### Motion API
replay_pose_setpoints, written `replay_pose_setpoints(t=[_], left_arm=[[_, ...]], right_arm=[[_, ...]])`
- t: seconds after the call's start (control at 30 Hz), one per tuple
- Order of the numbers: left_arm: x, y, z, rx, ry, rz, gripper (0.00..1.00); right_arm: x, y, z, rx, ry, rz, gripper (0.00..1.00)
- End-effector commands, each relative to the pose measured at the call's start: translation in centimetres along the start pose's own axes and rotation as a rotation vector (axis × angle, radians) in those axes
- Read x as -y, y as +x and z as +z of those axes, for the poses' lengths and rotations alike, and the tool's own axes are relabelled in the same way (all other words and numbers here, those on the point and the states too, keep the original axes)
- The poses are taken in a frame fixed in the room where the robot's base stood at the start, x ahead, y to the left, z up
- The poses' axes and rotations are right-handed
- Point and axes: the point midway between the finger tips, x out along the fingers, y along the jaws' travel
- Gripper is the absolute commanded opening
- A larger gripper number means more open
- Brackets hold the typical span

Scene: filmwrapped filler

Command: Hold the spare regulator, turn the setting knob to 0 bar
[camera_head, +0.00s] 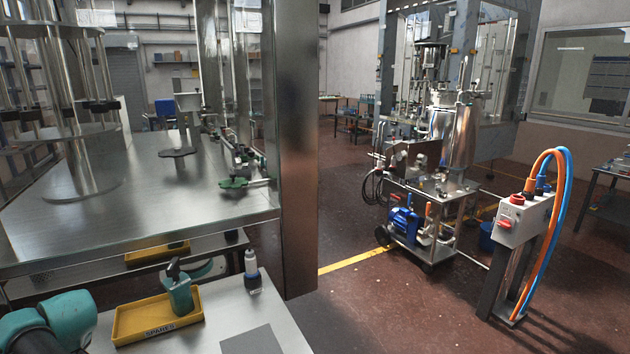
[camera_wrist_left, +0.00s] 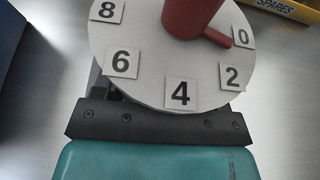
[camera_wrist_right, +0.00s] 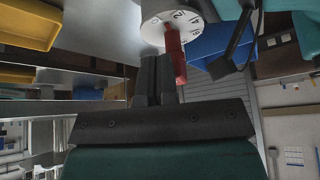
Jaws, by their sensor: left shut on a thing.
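The spare regulator shows its round white dial (camera_wrist_left: 150,62), marked 0, 2, 4, 6 and 8, in the left wrist view. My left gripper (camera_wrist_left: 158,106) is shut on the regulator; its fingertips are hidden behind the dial. The red setting knob (camera_wrist_left: 192,16) has its pointer towards the 0, slightly to the 2 side. In the right wrist view, the dial (camera_wrist_right: 188,18) and the long red knob (camera_wrist_right: 174,48) stand at the tips of my right gripper (camera_wrist_right: 158,66). Its dark fingers are close together, with the knob beside them. Whether they touch it is unclear.
A yellow SPARES tray (camera_head: 140,333) on the steel bench holds a green part with a dark top (camera_head: 180,288). A small white and dark bottle-like item (camera_head: 252,273) stands to its right. A steel post (camera_head: 297,150) rises beside the bench. A wheeled cart (camera_head: 425,215) stands farther back.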

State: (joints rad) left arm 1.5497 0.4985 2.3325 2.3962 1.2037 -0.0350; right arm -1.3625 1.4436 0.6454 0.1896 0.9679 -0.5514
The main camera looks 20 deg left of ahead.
Motion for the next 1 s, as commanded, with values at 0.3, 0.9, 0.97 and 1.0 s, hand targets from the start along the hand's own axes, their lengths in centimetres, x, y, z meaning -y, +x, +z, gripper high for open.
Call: replay_pose_setpoints(t=[0.3,0.9,0.97,1.0], left_arm=[[0.1,0.0,-0.2,-0.007,-0.001,-0.002,0.34],[0.1,0.0,-0.3,-0.008,-0.002,-0.001,0.34],[0.1,0.0,-0.3,-0.008,-0.002,-0.001,0.34],[0.1,0.0,-0.3,-0.008,-0.002,-0.001,0.34]], right_arm=[[-0.1,-0.6,-0.2,-0.009,-0.002,0.004,0.00],[-0.2,-1.1,0.2,-0.006,-0.002,0.002,0.00],[-0.2,-1.4,0.0,-0.007,-0.002,0.003,0.00],[-0.2,-1.8,-0.2,-0.007,-0.002,0.003,0.00]])
